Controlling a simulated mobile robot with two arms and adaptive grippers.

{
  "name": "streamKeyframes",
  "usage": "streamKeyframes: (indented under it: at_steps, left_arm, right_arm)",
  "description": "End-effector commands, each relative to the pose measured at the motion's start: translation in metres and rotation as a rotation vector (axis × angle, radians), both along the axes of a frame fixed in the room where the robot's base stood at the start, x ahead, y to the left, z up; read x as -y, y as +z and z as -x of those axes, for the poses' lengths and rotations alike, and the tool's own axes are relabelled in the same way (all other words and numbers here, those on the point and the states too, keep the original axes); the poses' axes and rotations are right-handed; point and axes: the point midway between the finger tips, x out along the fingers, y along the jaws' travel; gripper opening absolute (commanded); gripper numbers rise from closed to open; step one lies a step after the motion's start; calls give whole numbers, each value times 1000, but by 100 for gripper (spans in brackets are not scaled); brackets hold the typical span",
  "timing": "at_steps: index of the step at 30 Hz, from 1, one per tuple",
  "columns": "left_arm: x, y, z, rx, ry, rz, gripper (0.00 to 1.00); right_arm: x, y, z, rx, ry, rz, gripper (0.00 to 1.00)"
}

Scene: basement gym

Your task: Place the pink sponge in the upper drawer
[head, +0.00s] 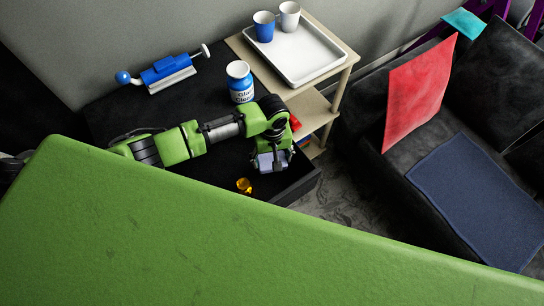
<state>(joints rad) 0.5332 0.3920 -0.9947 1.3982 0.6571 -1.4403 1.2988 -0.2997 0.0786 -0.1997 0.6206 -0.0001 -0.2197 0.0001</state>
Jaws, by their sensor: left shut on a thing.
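My left gripper (271,163) points down over the open drawer (300,184) of a black cabinet (112,108). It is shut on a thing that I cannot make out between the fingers. I see no clearly pink sponge in the head view. The drawer is pulled out, and a small amber thing (244,186) lies in it. I cannot tell from this angle whether this is the upper drawer. My right gripper is not in view.
On the cabinet top are a blue-and-white canister (239,82) and a blue tool (168,71). A wooden side table (345,60) holds a white tray (296,56), a blue cup (264,27) and a white cup (289,16). A small red thing (295,122) shows beside my arm. A dark sofa (370,150) stands right.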

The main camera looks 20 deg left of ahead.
Motion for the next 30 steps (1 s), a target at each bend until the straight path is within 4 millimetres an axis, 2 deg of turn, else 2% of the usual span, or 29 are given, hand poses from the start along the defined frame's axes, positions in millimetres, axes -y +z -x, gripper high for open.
streamKeyframes:
  at_steps: [7,8,9,10,22,26,30]
  left_arm:
    - [0,-5,0,0,0,0,45]
    - [0,-5,0,0,0,0,70]
    - [0,-5,0,0,0,0,81]
    - [0,-5,0,0,0,0,82]
    - [0,1,-1,2,0,0,82]
    - [0,18,-2,4,-2,2,82]
    - [1,48,-2,4,-2,3,82]
  right_arm:
    - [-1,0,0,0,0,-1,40]
    - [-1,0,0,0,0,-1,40]
    - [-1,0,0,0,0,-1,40]
    - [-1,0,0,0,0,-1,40]
    - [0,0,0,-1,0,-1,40]
    - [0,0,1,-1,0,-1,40]
    - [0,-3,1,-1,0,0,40]
